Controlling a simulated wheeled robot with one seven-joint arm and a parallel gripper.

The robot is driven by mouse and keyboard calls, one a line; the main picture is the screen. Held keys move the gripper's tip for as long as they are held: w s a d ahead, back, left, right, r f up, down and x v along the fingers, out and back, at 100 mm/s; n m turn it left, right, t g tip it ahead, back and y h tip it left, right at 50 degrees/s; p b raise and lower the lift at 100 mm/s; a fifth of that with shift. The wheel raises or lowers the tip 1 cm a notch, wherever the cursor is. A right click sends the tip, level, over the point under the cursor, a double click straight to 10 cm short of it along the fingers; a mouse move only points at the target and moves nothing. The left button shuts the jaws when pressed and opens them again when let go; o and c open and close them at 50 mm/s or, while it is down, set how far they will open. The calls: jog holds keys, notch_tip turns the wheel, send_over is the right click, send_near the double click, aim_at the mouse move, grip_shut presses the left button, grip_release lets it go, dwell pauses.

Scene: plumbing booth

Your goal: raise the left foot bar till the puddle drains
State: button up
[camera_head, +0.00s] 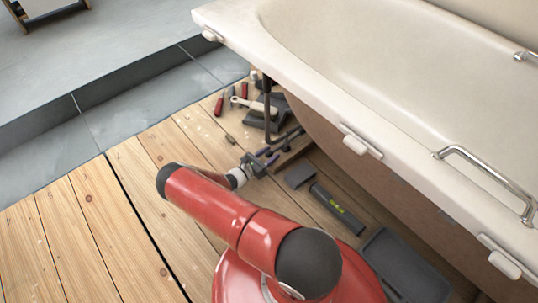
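The white bathtub (305,65) fills the upper right, raised over a plank floor. A dark upright bar (267,97) shows under its left end, near a dark foot piece (284,137) low on the floor. I cannot tell for sure which of these is the left foot bar. My gripper (269,157) is low over the planks, just left of and in front of the foot piece. Its two purple-tipped fingers look apart, and I see nothing between them. Whether they touch the foot piece is unclear. I cannot make out a puddle; the tub's inner floor is largely outside the view.
Red-handled tools (219,104) and a pale-handled tool (250,104) lie behind my gripper. A level (338,208) and a dark tray (405,268) lie along the tub's side. Chrome grab rails (490,175) stick out from the tub. Planks at left are clear; a grey step (75,105) rises beyond.

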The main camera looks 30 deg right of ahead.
jog(key=shift+a, duration=0.1)
jog(key=a, duration=0.2)
jog(key=s+a, duration=0.1)
jog(key=a, duration=0.4)
jog(key=shift+s+a, duration=0.15)
jog(key=shift+a, duration=0.15)
jog(key=shift+r, duration=0.1)
jog(key=s+a+r+m+g+y+p, duration=0.15)
jog(key=r+m+y, duration=0.3)
jog(key=r, duration=0.65)
jog(key=s+a+r+m+g+y+p, duration=0.1)
jog(key=a+r+m+g+y+p, duration=0.3)
jog(key=r, duration=0.8)
jog(key=s+a+r+m+y, duration=0.1)
jog(key=s+r+m+y, duration=0.1)
jog(key=r+m, duration=0.65)
jog(key=s+a+r+m+t+y+p, duration=0.2)
jog(key=s+a+r+t+y, duration=0.1)
jog(key=s+r, duration=0.6)
jog(key=s+a+r+m+t+y+p, duration=0.2)
jog(key=s+a+r+t+y, duration=0.2)
jog(key=s+r, duration=0.6)
jog(key=shift+s+a+r+m+t, duration=0.15)
jog(key=shift+a+r+m+t, duration=0.25)
jog(key=shift+r, duration=3.7)
